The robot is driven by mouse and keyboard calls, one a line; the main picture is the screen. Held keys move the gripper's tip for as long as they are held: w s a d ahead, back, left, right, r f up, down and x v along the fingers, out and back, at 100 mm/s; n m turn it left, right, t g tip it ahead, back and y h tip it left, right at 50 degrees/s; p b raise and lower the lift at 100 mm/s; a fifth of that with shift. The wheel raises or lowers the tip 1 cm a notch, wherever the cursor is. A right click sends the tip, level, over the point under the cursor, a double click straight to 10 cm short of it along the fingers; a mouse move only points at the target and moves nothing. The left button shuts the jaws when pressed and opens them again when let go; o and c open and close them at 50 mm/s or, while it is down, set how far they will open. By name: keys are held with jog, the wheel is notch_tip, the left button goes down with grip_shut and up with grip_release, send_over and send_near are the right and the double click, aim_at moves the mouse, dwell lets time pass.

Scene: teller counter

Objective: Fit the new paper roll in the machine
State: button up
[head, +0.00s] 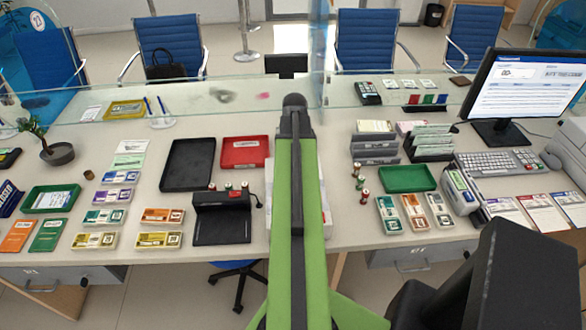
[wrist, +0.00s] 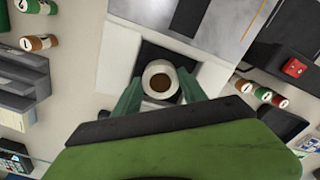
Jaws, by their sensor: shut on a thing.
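The white paper roll (wrist: 149,73), with a brown core, is seen end-on in the wrist view. My gripper (wrist: 161,80) is shut on it, one green finger on each side. The roll is over the dark recess (wrist: 150,49) of the white machine (wrist: 212,78); I cannot tell whether it is above the recess or down inside it. In the head view my green arm hides the gripper, the roll and most of the machine. Only a pale strip of the machine (head: 327,200) shows beside the arm.
Left of the arm are a black stand (head: 222,222), a black tray (head: 188,165) and a red tray (head: 244,151). To the right are small rolls (head: 364,195), a green tray (head: 407,179) and grey file holders (head: 375,150). A glass screen (head: 210,97) runs along the back.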

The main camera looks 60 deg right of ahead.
jog(key=shift+w+a+r, duration=0.1)
jog(key=shift+f, duration=0.2)
jog(key=o, duration=1.1)
jog(key=shift+r, duration=0.1)
notch_tip(320, 180, up, 12)
jog(key=p, duration=1.2)
jog(key=shift+r, duration=0.15)
